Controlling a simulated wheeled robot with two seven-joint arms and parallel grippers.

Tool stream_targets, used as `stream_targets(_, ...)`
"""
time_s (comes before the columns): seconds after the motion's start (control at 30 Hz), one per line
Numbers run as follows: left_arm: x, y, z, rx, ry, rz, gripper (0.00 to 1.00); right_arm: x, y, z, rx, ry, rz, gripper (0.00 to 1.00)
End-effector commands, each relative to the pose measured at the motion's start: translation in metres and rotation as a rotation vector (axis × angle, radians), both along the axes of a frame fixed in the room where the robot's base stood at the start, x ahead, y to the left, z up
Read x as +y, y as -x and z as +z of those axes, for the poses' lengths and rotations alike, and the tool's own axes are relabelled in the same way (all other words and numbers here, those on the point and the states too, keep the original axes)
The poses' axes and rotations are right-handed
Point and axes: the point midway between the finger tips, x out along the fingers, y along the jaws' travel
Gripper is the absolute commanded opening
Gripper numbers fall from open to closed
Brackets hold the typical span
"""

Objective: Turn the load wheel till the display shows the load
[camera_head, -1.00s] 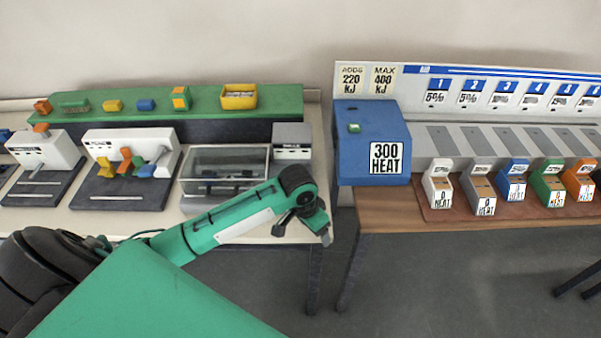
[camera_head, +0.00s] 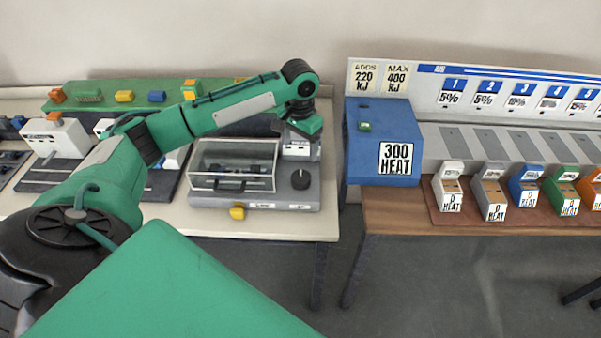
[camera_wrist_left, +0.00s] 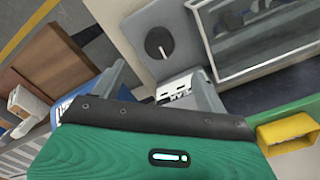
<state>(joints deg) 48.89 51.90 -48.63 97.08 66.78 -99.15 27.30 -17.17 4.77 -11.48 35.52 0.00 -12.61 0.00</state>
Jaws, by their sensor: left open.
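The load wheel is a round black knob (camera_head: 300,179) with a pale pointer line, on the grey base of the clear-covered machine (camera_head: 268,200). In the left wrist view the knob (camera_wrist_left: 159,43) is in plain sight at the top, with nothing on it. A small white and grey display box (camera_head: 297,148) stands behind the knob, partly hidden by my gripper. It also shows in the left wrist view (camera_wrist_left: 175,88), but its reading is too small to make out. My left gripper (camera_head: 303,128) is open, above and behind the knob, apart from it. My right gripper is out of view.
A blue box (camera_head: 383,135) marked 300 HEAT stands right of the machine, across a gap between tables. A yellow bin (camera_wrist_left: 288,132) is near my gripper in the wrist view. Several small coloured boxes line the right table.

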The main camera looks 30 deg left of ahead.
Motion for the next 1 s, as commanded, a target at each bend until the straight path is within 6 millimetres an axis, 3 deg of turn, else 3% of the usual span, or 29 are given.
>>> stream_targets(0.3,0.000,0.001,-0.067,0.004,0.000,-0.001,0.75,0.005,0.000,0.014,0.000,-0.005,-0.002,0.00)
stream_targets(0.5,-0.001,0.001,-0.101,0.002,0.000,-0.002,0.75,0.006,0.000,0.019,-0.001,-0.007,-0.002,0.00)
stream_targets(0.7,0.000,0.001,-0.116,0.000,0.000,-0.002,0.75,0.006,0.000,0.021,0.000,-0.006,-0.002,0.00)
stream_targets(1.0,0.000,0.001,-0.119,0.000,0.000,-0.002,0.75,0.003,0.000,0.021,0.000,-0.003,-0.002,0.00)
